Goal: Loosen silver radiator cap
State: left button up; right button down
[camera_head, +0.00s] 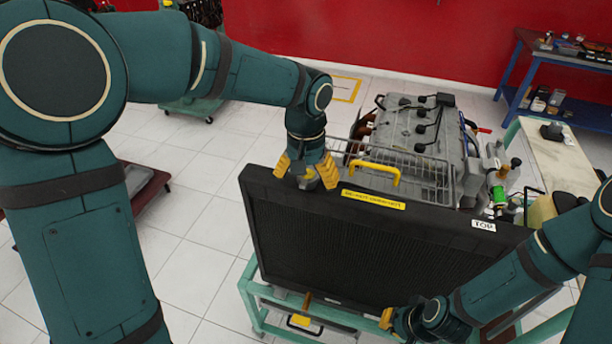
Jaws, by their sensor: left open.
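The black radiator (370,245) stands upright in the middle, in front of the engine trainer. My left gripper (306,178) is at the radiator's top left edge, pointing down, with its yellow fingers apart. A small silver-grey piece, seemingly the radiator cap (308,181), shows between the fingers. The gripper hides most of it, and I cannot tell whether the fingers touch it. My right gripper (388,319) is low at the front of the radiator, near the green frame. Only one yellow fingertip shows clearly, so its opening cannot be told.
The engine (405,130) sits behind the radiator, with a wire guard and a yellow handle (373,172) close to my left gripper. A green frame (254,300) carries the radiator. A blue workbench (520,75) stands at the back right.

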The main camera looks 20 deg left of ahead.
aim_at(306, 178)
pick_arm(q)
notch_tip(306, 178, up, 12)
dwell(0.5)
